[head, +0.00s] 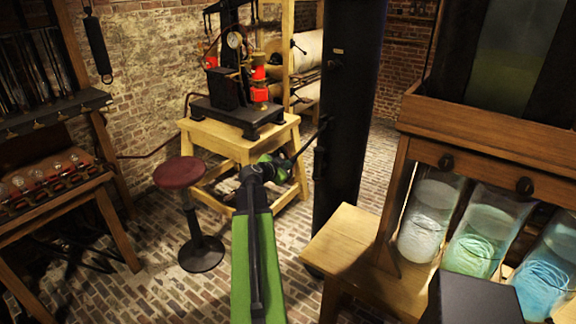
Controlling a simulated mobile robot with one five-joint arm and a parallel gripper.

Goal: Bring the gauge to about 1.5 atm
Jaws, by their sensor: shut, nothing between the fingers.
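The round, pale-faced gauge (234,40) stands on a dark apparatus with red parts (259,82), at the top centre of the head view. It is too small for me to read its needle. The apparatus has a black base (238,115) on a wooden stand (228,146). My green and black arm reaches forward from the bottom centre. My gripper (318,132) looks shut and empty, and points to the right in front of the dark column. It appears well below and to the right of the gauge, apart from it. Its fingertips are hard to make out against the column.
A tall black column (350,90) stands right of the stand. A red-topped stool (181,172) is to the left. Glass jars (430,215) with coloured liquid stand in a wooden frame at right. A bench with bulbs (50,185) is at left. Brick floor (150,285) is clear at lower left.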

